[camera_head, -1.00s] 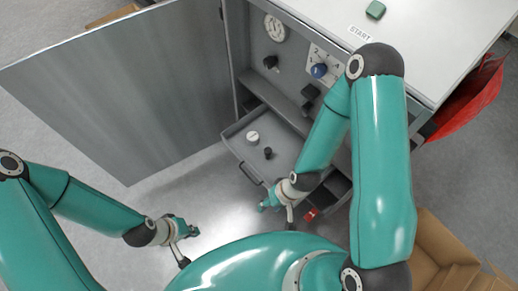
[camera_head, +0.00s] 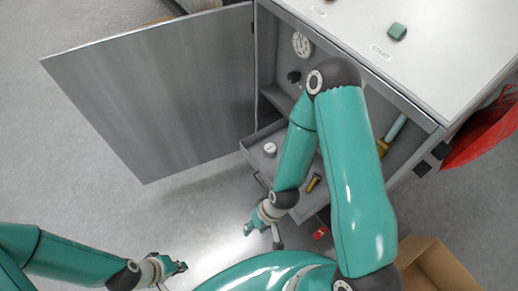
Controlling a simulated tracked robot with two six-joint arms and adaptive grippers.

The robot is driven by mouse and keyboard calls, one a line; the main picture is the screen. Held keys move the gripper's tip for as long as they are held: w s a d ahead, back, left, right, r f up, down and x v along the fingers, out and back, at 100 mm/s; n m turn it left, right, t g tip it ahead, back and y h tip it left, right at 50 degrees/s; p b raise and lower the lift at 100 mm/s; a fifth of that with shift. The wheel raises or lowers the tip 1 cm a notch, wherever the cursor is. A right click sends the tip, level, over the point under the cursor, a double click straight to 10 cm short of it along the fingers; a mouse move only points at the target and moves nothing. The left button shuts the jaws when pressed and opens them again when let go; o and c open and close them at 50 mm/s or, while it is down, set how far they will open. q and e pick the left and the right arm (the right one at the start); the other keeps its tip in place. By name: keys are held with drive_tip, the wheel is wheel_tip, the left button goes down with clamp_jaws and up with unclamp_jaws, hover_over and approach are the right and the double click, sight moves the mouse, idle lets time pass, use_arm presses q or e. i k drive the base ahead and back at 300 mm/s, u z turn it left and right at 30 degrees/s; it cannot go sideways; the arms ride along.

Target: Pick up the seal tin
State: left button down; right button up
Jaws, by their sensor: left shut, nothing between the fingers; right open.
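A small white round object (camera_head: 270,149), which looks like the seal tin, sits in the left part of the open grey drawer (camera_head: 249,146) at the cabinet's front. My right gripper (camera_head: 262,237) is open and empty, below the drawer in the picture and apart from the white object. My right forearm crosses over the drawer and hides its middle. My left gripper (camera_head: 172,279) is shut and empty near the bottom edge, further left and well away from the drawer.
The cabinet door (camera_head: 155,95) stands wide open at the left. A red object (camera_head: 321,232) is lower right. A cardboard box (camera_head: 440,265) stands bottom right.

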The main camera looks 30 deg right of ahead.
sight(270, 149)
drive_tip(key=u, duration=0.15)
drive_tip(key=i, duration=1.05)
drive_tip(key=z, duration=0.65)
